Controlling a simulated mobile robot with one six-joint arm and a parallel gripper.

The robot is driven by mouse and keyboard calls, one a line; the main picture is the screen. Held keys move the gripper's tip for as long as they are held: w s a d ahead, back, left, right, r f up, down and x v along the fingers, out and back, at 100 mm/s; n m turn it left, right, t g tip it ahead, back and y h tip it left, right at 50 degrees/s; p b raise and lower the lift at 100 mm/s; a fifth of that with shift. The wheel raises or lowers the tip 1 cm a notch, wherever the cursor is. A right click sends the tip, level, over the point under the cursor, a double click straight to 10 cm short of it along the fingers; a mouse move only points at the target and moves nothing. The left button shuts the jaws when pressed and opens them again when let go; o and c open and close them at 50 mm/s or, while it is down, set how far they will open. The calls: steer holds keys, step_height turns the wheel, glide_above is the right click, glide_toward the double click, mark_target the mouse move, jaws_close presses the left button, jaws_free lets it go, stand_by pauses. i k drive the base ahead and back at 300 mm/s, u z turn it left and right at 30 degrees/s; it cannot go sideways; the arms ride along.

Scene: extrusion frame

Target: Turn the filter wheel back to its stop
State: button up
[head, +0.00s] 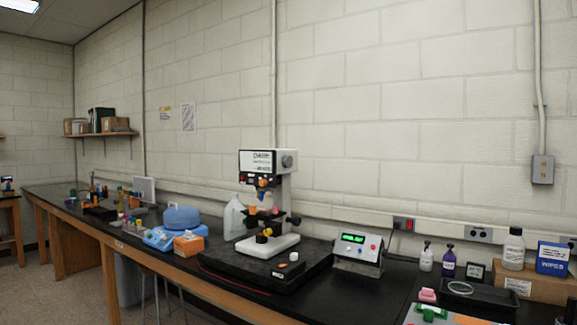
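A white and black benchtop instrument (285,195) stands upright on a dark slab on the bench, at the middle of the head view. It has a grey round knob (288,161) on the right of its head and small orange and blue parts below the head. Black and yellow knobs sit low on its stand. I cannot tell which of these parts is the filter wheel, nor how far it is turned. My gripper is not in view.
A control box (358,252) with a lit green display stands right of the instrument. A white jug (234,218), blue device (178,232) and orange box (188,244) stand to its left. Bottles (514,249), a wipes box (552,258) and a black tray (478,294) crowd the right end.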

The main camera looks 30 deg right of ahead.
mark_target(287, 161)
steer(key=u, duration=0.05)
steer(key=k, duration=1.4)
steer(key=z, duration=0.65)
steer(key=i, duration=1)
steer(key=z, duration=0.05)
